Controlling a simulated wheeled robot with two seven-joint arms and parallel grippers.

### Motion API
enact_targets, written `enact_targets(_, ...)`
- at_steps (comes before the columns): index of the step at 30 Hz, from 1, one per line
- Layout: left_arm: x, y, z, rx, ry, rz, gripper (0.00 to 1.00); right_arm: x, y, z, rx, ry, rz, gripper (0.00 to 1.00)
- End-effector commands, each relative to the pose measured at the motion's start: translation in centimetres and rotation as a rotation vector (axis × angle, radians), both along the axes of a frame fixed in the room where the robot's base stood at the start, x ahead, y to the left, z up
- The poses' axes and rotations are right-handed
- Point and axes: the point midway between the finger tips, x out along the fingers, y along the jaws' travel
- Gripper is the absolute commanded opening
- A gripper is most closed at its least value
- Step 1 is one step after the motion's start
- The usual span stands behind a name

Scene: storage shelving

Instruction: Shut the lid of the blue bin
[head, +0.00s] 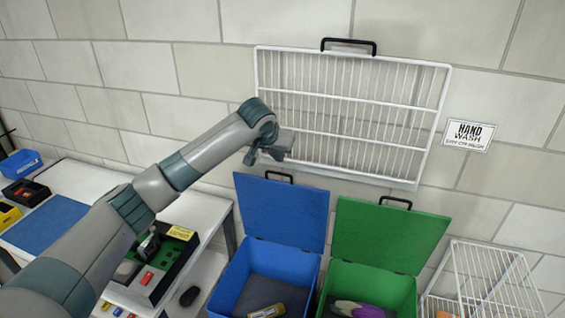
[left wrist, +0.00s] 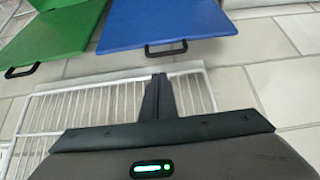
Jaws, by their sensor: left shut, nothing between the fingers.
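The blue bin (head: 232,285) stands low in the middle of the head view. Its blue lid (head: 283,212) is open and tilted up toward the wall, with a black handle (head: 279,177) on its top edge. The lid (left wrist: 180,20) and its handle (left wrist: 165,50) also show at the top of the left wrist view, upside down. My left gripper (head: 285,150) is shut and empty, above the lid's handle and in front of the white wall rack. Its closed fingers (left wrist: 158,95) point toward the lid in the left wrist view. My right gripper is not in view.
A green bin (head: 340,275) with its lid (head: 390,235) also open stands right of the blue one. A white wire rack (head: 350,115) hangs on the wall. A white table (head: 85,180) with trays is at left, a wire basket (head: 485,280) at right.

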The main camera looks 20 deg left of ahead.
Motion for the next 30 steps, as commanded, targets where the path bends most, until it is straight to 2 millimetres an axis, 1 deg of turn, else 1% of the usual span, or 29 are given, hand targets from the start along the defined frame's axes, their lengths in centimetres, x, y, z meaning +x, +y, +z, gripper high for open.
enact_targets(8, 0.1, 0.0, -0.2, 0.0, 0.0, -0.001, 0.0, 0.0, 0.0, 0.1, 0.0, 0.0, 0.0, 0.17)
enact_targets(14, 0.8, -0.1, -1.0, -0.001, 0.002, -0.001, 0.0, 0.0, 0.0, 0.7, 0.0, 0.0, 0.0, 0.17)
enact_targets(30, 4.9, -0.2, -6.5, 0.0, 0.001, 0.0, 0.0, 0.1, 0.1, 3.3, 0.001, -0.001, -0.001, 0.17)
